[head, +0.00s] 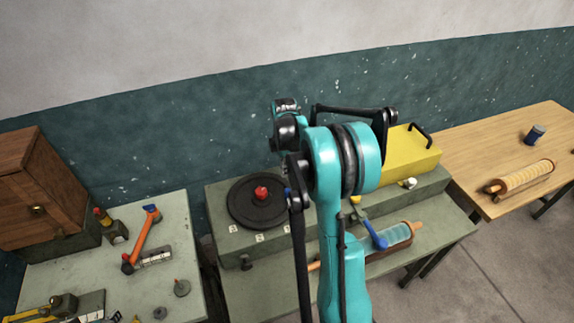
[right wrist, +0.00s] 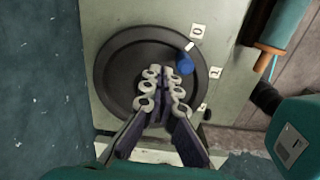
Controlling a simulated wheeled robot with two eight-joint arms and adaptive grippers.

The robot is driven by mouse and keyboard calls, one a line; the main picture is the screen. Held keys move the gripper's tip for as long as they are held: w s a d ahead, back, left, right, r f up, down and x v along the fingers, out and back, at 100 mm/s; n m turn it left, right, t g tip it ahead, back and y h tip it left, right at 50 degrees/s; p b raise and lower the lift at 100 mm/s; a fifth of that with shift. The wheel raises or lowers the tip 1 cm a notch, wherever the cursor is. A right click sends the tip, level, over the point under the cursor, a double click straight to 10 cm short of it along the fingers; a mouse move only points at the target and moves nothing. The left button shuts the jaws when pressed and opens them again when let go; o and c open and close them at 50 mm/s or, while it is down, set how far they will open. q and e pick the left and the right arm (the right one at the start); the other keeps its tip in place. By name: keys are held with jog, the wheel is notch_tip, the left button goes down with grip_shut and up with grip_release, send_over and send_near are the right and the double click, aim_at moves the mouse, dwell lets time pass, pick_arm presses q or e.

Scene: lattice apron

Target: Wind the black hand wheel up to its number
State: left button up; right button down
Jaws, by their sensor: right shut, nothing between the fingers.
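The black hand wheel (head: 245,210) lies flat on the green-grey bench, with a red knob (head: 261,192) near its middle in the head view. In the right wrist view the wheel (right wrist: 112,85) fills the centre, with a blue grip (right wrist: 184,63) near its rim, close to the tag reading 0 (right wrist: 197,31). A tag reading 1 (right wrist: 215,72) stands further along the rim. My right gripper (right wrist: 156,80) is shut and empty, its fingertips in front of the wheel's middle and apart from the blue grip. My arm hides much of it in the head view. My left gripper is not in view.
A yellow box (head: 410,155) with a black handle stands on the bench right of my arm. A blue roll with orange ends (head: 398,233) lies in front. A left table holds an orange-handled tool (head: 145,235) and a wooden cabinet (head: 35,190). The wall is close behind the wheel.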

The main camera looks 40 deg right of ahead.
aim_at(288, 190)
jog(key=shift+n, duration=0.3)
jog(key=shift+d+f+b, duration=0.2)
jog(key=shift+f+b, duration=0.55)
jog(key=shift+f, duration=0.6)
jog(key=shift+d+f+b, duration=0.15)
jog(key=shift+f+b, duration=0.55)
jog(key=shift+f, duration=0.7)
jog(key=shift+d+f+b, duration=0.2)
jog(key=shift+f+b, duration=0.55)
jog(key=shift+f, duration=0.6)
jog(key=shift+s+a+r, duration=0.15)
jog(key=shift+s+a, duration=0.25)
jog(key=shift+s, duration=0.4)
jog(key=shift+s+a+p, duration=0.5)
jog(key=shift+s+a, duration=0.45)
jog(key=shift+s, duration=0.1)
jog(key=shift+s+a, duration=0.45)
jog(key=shift+a, duration=0.15)
jog(key=shift+s+a+b, duration=0.2)
jog(key=shift+a+b, duration=0.25)
jog(key=shift+a, duration=0.7)
jog(key=shift+d, duration=0.15)
jog(key=shift+d, duration=1.4)
